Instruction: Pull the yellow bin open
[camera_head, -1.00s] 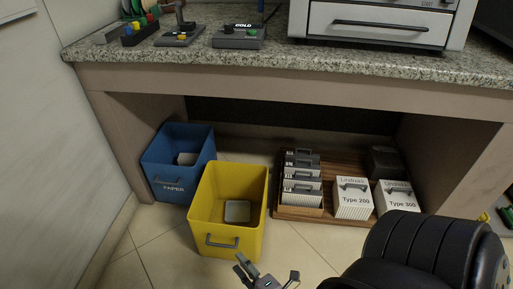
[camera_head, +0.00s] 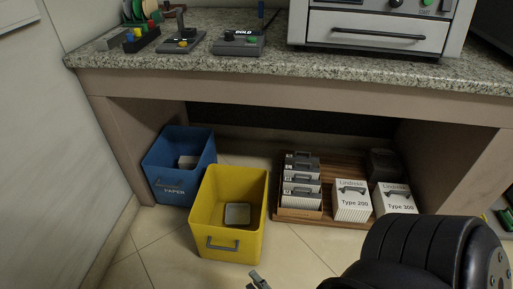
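The yellow bin (camera_head: 247,248) stands upright on the tiled floor in front of the counter. Its top is uncovered and a small grey square thing (camera_head: 237,214) lies inside. A grey handle (camera_head: 223,243) is on its front wall. My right gripper (camera_head: 259,280) shows only as a small grey tip at the bottom edge, below and apart from the bin's front. The rest of it is cut off by the frame, so its opening is hidden. My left gripper is not in view.
A blue PAPER bin (camera_head: 168,190) stands close behind and left of the yellow one. Boxes (camera_head: 352,200) and a file rack (camera_head: 301,184) stand on a wooden board to the right. The counter (camera_head: 260,60) overhangs them. Floor (camera_head: 150,260) left of the yellow bin is clear.

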